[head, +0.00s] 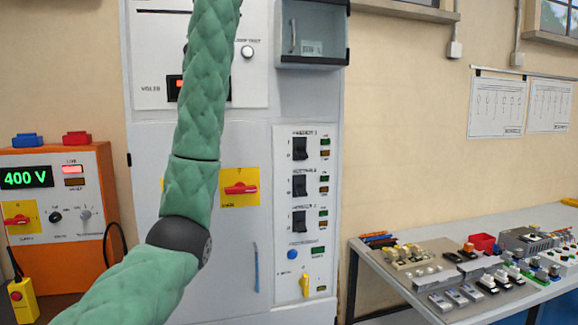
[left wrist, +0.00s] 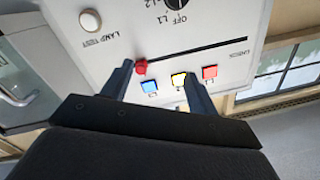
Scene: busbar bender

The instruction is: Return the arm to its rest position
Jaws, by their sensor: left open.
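My left arm (head: 195,120), in green padded covering, rises from the lower left of the head view and passes out at the top, in front of the grey cabinet (head: 145,150). Its gripper is outside the head view. In the left wrist view my left gripper (left wrist: 157,69) is open, with nothing seen between its two dark fingers. Beyond the fingers is a white panel (left wrist: 215,35) with a black selector knob (left wrist: 183,5), a white lamp test button (left wrist: 90,20) and red, yellow and blue squares. Any contact with the panel cannot be told. My right gripper is in neither view.
An orange unit (head: 85,240) showing 400 V stands at the left. The cabinet carries a red rotary switch (head: 240,188), a breaker column (head: 300,215) and an upper open-looking box (head: 312,35). A table (head: 400,285) with many small parts stands at the right.

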